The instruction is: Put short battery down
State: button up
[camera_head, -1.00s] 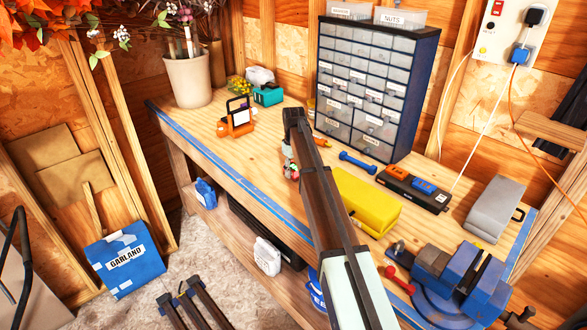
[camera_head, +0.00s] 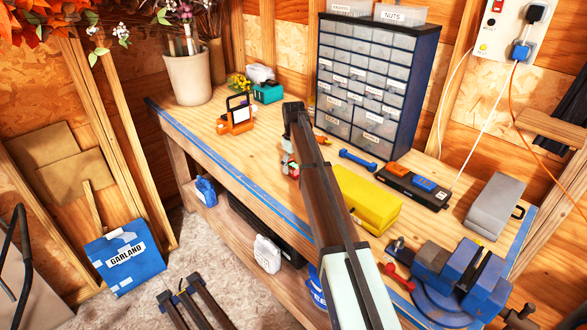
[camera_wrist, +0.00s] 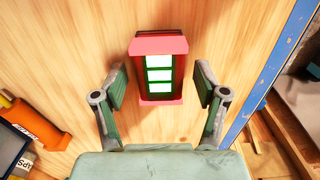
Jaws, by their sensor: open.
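The short battery (camera_wrist: 160,75), red at its ends with a green and white banded middle, is between the fingers of my gripper (camera_wrist: 160,88) in the wrist view. My gripper is open, with a gap on each side of the battery. The battery is over or on the wooden bench top (camera_wrist: 60,45); contact underneath is hidden. In the head view, the battery (camera_head: 291,168) shows small and partly hidden beside my arm, near the bench's front edge.
A yellow case (camera_head: 362,200), a blue dumbbell-shaped item (camera_head: 358,160) and a drawer cabinet (camera_head: 367,85) are to the right. An orange lamp-like item (camera_head: 237,120) is to the left. Blue tape (camera_wrist: 262,75) marks the bench edge. Bench between lamp and arm is clear.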

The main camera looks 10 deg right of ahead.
aim_at(294, 165)
notch_tip(294, 165, up, 11)
jog(key=b, duration=0.2)
jog(key=shift+b, duration=0.4)
jog(key=s+a+f+n+t+p, duration=0.15)
jog(key=s+a+f, duration=0.25)
jog(key=a+f, duration=0.4)
jog(key=s+a+f+n, duration=0.25)
jog(key=a+f, duration=0.25)
jog(key=a, duration=0.6)
jog(key=s+a+f+n+t+p, duration=0.1)
jog(key=s+a+f, duration=0.3)
jog(key=a+f, duration=0.4)
jog(key=s+d+f+m+g+h+p, duration=0.1)
jog(key=s+d+f+m+g, duration=0.15)
jog(key=s+d+f, duration=0.85)
jog(key=s+d+f+m+g, duration=0.25)
jog(key=s+d+f, duration=0.55)
jog(key=s+f, duration=0.65)
jog(key=s+d+f+m+g, duration=0.1)
jog(key=s+d+m, duration=0.1)
jog(key=s, duration=0.9)
jog(key=s+d+f+m+g+p, duration=0.1)
jog(key=s+d+f+m+g, duration=0.1)
jog(key=s, duration=0.9)
jog(key=s+d+f+m+g+y, duration=0.1)
jog(key=s+d, duration=0.3)
jog(key=s, duration=0.7)
jog(key=shift+s+f+m+p, duration=0.25)
jog(key=shift+m+p, duration=0.05)
jog(key=shift+m, duration=0.5)
